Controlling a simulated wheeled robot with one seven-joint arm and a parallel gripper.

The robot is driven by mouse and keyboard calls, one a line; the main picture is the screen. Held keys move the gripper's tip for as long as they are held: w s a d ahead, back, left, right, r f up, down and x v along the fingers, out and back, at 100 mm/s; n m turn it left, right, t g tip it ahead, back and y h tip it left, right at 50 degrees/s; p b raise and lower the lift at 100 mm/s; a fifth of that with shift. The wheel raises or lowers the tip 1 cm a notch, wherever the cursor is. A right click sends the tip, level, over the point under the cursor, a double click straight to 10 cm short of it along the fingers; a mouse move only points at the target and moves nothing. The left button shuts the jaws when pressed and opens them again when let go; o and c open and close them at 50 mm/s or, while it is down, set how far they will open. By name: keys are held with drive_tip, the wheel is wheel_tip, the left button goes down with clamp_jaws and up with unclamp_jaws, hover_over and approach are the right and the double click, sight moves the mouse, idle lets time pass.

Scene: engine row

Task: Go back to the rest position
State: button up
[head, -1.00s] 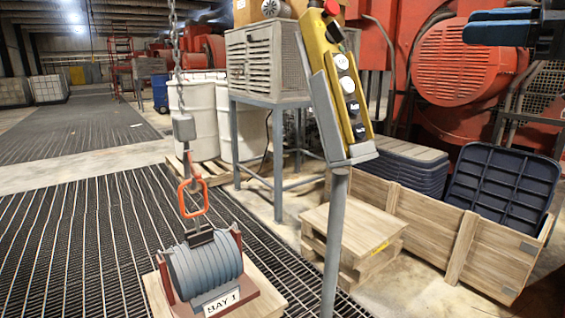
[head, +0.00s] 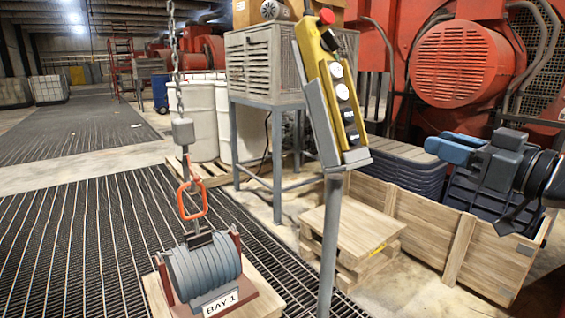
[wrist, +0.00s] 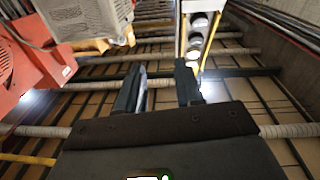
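The pendant's round buttons also show at the top of the wrist view (wrist: 196,40). A ribbed grey load (head: 203,268) in a red cradle marked BAY 1 sits under an orange hook (head: 191,200) on a chain.
A long wooden crate (head: 425,227) holds dark trays. A small pallet stack (head: 352,228) stands before it. A slatted grey box on a stand (head: 265,102), white drums (head: 197,118) and red machinery (head: 465,65) are behind. Grating floor (head: 75,230) is clear at left.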

drive_tip(key=s+a+f+m+h+p, duration=0.15)
drive_tip(key=s+f+m+h, duration=0.3)
drive_tip(key=s+f, duration=0.6)
drive_tip(key=s+a+f+m+h+p, duration=0.15)
drive_tip(key=s+f+m+h, duration=0.45)
drive_tip(key=f, duration=0.8)
drive_tip(key=s+a+f+p, duration=0.1)
drive_tip(key=s, duration=0.7)
drive_tip(key=s+a+f, duration=0.1)
drive_tip(key=s+f, duration=0.1)
drive_tip(key=s, duration=0.6)
drive_tip(key=s+r+n+p, duration=0.1)
drive_tip(key=s+r, duration=0.2)
drive_tip(key=s, duration=0.4)
drive_tip(key=s+r+n, duration=0.2)
drive_tip(key=s+r, duration=0.2)
drive_tip(key=s, duration=0.4)
drive_tip(key=shift+s+a+g+p, duration=0.2)
drive_tip(key=shift+a+g+p, duration=0.15)
drive_tip(key=shift+g+p, duration=0.05)
drive_tip(key=shift+f, duration=0.1)
